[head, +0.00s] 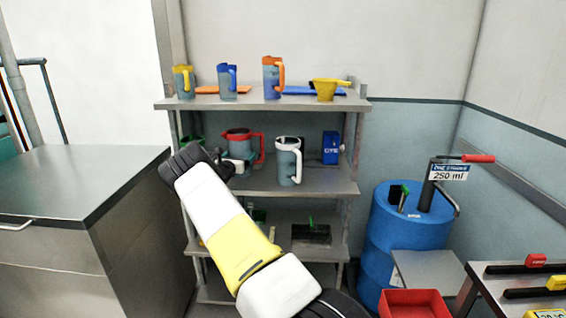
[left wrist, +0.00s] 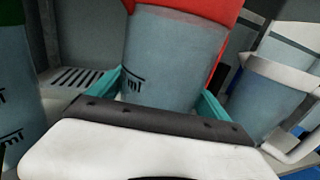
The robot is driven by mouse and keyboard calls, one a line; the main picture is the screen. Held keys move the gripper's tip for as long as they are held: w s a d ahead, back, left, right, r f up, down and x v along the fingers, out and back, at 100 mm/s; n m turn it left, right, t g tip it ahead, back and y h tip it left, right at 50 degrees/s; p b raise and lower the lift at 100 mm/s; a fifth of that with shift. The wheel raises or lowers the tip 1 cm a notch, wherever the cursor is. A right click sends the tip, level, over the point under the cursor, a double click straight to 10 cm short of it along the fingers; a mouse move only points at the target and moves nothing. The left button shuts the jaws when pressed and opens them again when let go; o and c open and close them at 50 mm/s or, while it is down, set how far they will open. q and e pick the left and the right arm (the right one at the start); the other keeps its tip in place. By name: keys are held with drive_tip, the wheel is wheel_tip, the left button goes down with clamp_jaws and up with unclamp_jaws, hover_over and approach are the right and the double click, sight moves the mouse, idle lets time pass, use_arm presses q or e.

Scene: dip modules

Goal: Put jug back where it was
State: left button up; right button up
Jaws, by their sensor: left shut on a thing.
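A blue-grey jug with a red rim and red handle (head: 240,136) is at the middle shelf, left of the white-handled jug (head: 288,160). My left gripper (head: 234,163) reaches in from the front and is shut on the red jug. In the left wrist view the red jug's body (left wrist: 172,58) sits between the teal fingers (left wrist: 160,95), with "ml" marking visible. The jug looks about upright; its base is hidden, so I cannot tell whether it touches the shelf. My right gripper is not in view.
The white-handled jug stands close on the right, and a green-topped vessel (left wrist: 15,100) on the left. A blue box (head: 331,148) is further right. Several jugs stand on the top shelf (head: 200,103). A steel cabinet (head: 70,190) and a blue drum (head: 395,235) flank the rack.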

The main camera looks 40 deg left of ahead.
use_arm(q)
drive_tip(key=shift+w+a+r, duration=0.1)
drive_tip(key=shift+w+a, duration=0.05)
drive_tip(key=shift+f, duration=1.8)
drive_tip(key=o, duration=1.4)
drive_tip(key=shift+f, duration=0.15)
drive_tip(key=shift+c, duration=0.2)
drive_tip(key=shift+r, duration=0.2)
drive_tip(key=v, duration=1.2)
drive_tip(key=shift+f, duration=0.1)
